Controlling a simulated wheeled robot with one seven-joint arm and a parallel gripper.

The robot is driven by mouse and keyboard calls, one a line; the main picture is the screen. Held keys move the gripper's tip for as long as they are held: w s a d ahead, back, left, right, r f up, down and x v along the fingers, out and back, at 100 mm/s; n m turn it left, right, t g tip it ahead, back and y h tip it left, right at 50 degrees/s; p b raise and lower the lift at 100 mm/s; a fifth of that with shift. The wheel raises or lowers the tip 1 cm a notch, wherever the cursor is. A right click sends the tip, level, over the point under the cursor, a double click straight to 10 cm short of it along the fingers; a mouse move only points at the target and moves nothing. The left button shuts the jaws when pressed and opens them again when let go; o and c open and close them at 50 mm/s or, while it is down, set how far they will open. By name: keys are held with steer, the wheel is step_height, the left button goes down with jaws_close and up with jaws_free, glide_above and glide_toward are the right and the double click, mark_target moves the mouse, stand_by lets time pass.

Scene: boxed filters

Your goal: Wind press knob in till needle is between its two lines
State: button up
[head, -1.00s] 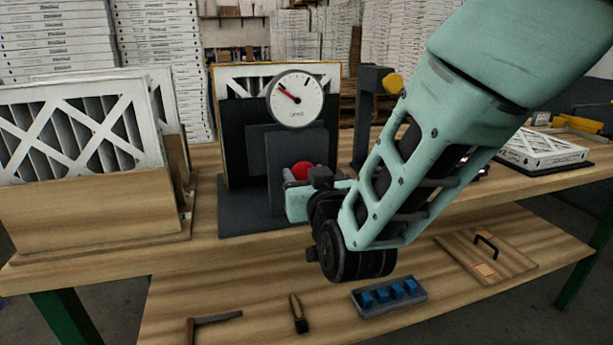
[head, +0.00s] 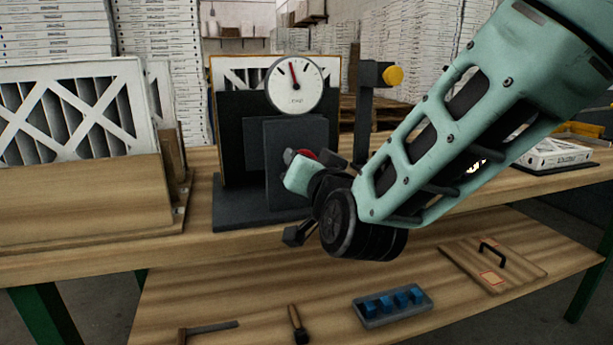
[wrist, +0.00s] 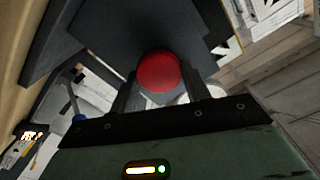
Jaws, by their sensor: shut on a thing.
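The red press knob (head: 308,154) is partly hidden by my gripper (head: 303,163) in the head view. In the wrist view the round knob (wrist: 158,72) sits between the two dark fingers of my gripper (wrist: 160,84), which is shut on it. The gripper is tilted about the knob. The round white gauge (head: 297,98) stands above the knob. Its red needle (head: 292,74) points almost straight up, slightly left. A short dark mark shows on the dial's upper left; I cannot tell clearly whether the needle lies between the two lines.
The dark press (head: 230,210) stands on the wooden bench. Boxed filters (head: 75,110) stand in a wooden holder at left. A post with a yellow knob (head: 393,76) is right of the press. A blue-block tray (head: 392,305) and a handled board (head: 493,262) lie on the lower shelf.

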steer(key=shift+m, duration=0.4)
steer(key=o, duration=1)
steer(key=shift+c, duration=0.2)
steer(key=b+v, duration=0.6)
steer(key=v, duration=1.1)
steer(key=shift+s, duration=0.2)
steer(key=shift+d+r, duration=0.1)
